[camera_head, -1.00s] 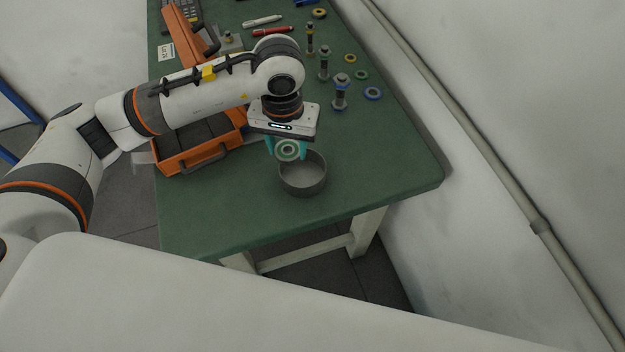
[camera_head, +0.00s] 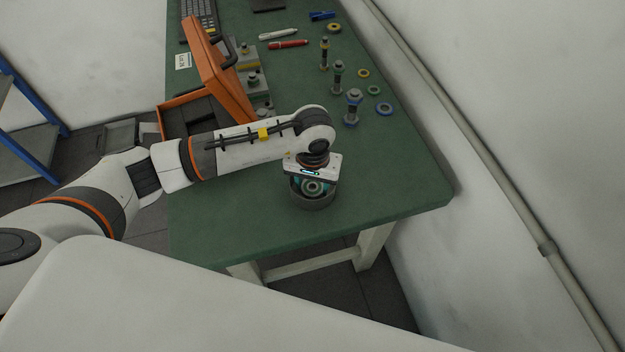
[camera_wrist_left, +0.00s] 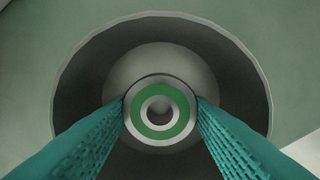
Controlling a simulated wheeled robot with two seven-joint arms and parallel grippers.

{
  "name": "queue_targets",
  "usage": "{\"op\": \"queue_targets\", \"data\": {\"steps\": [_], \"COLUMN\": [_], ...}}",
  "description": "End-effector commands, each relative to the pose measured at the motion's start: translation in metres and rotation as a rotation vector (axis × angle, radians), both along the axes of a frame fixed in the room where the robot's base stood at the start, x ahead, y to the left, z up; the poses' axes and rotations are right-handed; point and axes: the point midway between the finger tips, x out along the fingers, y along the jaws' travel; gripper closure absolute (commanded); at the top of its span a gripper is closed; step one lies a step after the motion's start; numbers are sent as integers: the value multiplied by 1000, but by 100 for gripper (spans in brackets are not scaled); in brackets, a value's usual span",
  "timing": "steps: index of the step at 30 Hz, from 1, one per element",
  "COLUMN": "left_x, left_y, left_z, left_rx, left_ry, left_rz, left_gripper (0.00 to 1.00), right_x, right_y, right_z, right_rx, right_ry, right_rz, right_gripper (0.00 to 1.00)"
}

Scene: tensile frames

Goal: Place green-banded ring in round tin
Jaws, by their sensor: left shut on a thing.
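The green-banded ring (camera_wrist_left: 182,112) is grey with a green band and is gripped between the two teal fingers in the left wrist view. My left gripper (camera_head: 312,187) is shut on this ring. The round tin (camera_head: 313,203) is a grey open cup near the table's front edge. The gripper and ring are over or within the tin's mouth in the head view. In the left wrist view the tin's rim (camera_wrist_left: 62,85) surrounds the ring. I cannot tell whether the ring touches the tin's floor. My right gripper is not in view.
The green table (camera_head: 400,180) has bare room right of the tin. An open orange case (camera_head: 215,70) is at the left. A wall with a pipe (camera_head: 480,165) runs along the right.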

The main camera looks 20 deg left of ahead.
Motion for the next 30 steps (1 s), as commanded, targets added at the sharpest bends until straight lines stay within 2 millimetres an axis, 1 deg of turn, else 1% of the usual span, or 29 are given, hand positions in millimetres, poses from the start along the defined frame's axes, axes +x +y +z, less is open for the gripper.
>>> {"op": "queue_targets", "data": {"steps": [5, 9, 10, 11, 19, 22, 26, 30], "left_x": [1, 1, 1, 1, 1, 0, 1, 0], "left_y": [0, 0, 0, 0, 0, 0, 0, 0], "left_z": [1, -3, -2, -2, -1, 4, 25, 57], "left_rx": [-1, -1, -1, -1, -1, -1, 0, -1], "left_ry": [-3, -3, -2, -2, -1, -1, -4, -6], "left_rz": [0, 0, 0, 0, 0, 0, -1, -1], "left_gripper": [80, 80, 50, 45, 44, 44, 44, 44], "right_x": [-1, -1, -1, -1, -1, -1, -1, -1], "right_y": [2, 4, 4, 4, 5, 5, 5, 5], "right_z": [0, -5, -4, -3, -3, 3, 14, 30], "right_rx": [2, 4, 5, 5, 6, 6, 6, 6], "right_ry": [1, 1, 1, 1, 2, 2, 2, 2], "right_rz": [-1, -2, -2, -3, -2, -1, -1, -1], "right_gripper": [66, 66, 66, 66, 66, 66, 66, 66]}}
